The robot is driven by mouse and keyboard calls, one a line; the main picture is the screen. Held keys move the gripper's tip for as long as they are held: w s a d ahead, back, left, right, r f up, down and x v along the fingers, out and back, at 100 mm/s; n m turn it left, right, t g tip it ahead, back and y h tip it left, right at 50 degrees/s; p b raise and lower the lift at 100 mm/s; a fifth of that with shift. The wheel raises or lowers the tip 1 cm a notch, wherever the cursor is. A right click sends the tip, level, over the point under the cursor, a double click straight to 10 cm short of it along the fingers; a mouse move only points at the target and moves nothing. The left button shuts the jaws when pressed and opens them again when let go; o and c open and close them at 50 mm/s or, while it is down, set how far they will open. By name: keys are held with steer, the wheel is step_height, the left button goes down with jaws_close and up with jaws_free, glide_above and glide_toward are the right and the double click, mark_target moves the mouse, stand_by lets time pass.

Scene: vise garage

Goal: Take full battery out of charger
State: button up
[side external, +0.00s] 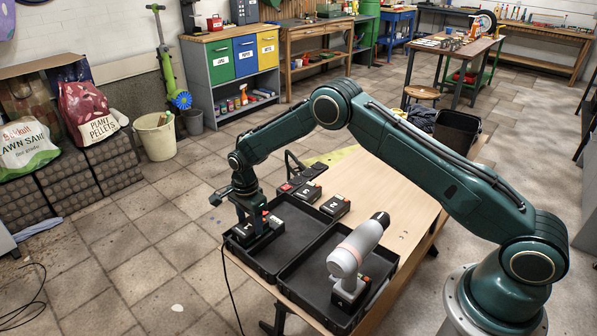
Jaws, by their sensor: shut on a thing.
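My gripper (254,226) points down over the left black tray (283,262) and is shut on a dark battery (244,233) with a pale number mark. The fingers hide part of the battery, and I cannot tell whether it touches the tray floor. Two more dark batteries with white numbers, one (308,192) and another (335,206), sit on the table behind the trays. A small dark unit with red on it (287,187) is beside them, near a black loop (293,162); I cannot tell for certain which item is the charger.
A grey-white power tool (355,246) stands on its battery base in the right black tray (310,287). The wooden table (397,192) is clear in its middle. A black bin (457,128) is at its far end. A thin cord (232,295) hangs off the near left edge.

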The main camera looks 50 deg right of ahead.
mark_target(250, 224)
step_height(250, 224, up, 19)
steer(key=shift+f, duration=0.15)
stand_by(0.4)
stand_by(0.5)
